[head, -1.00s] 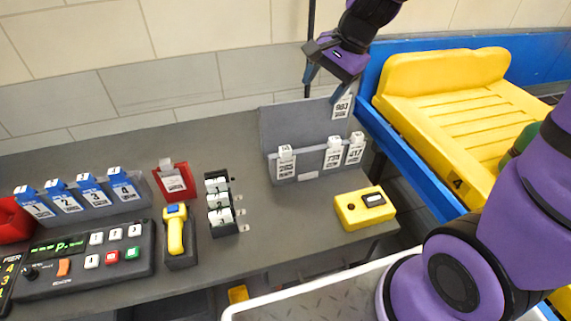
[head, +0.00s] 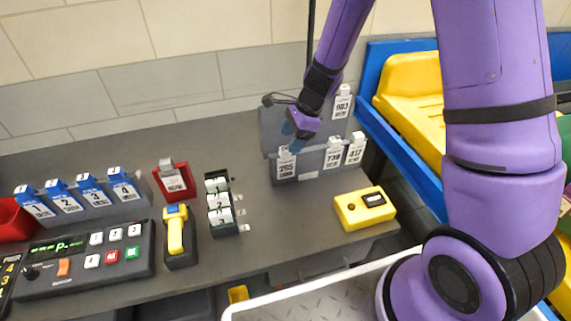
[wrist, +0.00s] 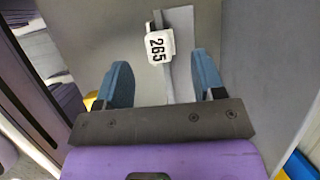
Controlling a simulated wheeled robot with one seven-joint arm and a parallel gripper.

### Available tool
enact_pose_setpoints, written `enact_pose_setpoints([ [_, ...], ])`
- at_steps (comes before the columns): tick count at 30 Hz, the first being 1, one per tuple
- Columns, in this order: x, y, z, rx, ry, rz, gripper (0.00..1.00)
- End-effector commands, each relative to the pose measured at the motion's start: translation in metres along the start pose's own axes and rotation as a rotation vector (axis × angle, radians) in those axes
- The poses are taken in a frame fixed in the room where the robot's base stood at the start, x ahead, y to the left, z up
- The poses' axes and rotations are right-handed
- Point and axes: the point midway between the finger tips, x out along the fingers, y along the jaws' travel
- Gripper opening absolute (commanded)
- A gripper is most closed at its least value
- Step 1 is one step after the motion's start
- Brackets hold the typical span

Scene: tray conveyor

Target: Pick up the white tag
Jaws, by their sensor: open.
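A white tag (head: 286,168) stands in the left front slot of a grey rack (head: 313,174). In the wrist view this tag (wrist: 159,46) shows the number 265 on its top end. My gripper (head: 291,133) is open just above it. In the wrist view my blue fingers (wrist: 161,62) are apart, with the tag's top centred between and slightly beyond their tips, apparently untouched. Other white tags share the rack: 739 (head: 333,153) and 417 (head: 355,150) at the front, and 983 (head: 342,103) higher at the back.
A yellow box (head: 365,209) sits right of centre. A black holder with white tags (head: 219,202), a red holder (head: 173,181), a yellow scanner (head: 176,231), blue-topped tags (head: 67,197) and a control panel (head: 86,257) stand left. A blue-edged conveyor with a yellow tray (head: 405,82) is right.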

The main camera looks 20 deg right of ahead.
Motion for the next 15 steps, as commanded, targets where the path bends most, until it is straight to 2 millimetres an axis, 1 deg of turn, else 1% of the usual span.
enact_pose_setpoints([
  [1,0.006,0.000,0.000,0.001,0.000,0.003,0.63],
  [8,0.020,0.000,0.000,0.001,0.000,0.002,0.63],
  [15,0.052,-0.001,0.000,0.001,0.000,0.002,0.63],
])
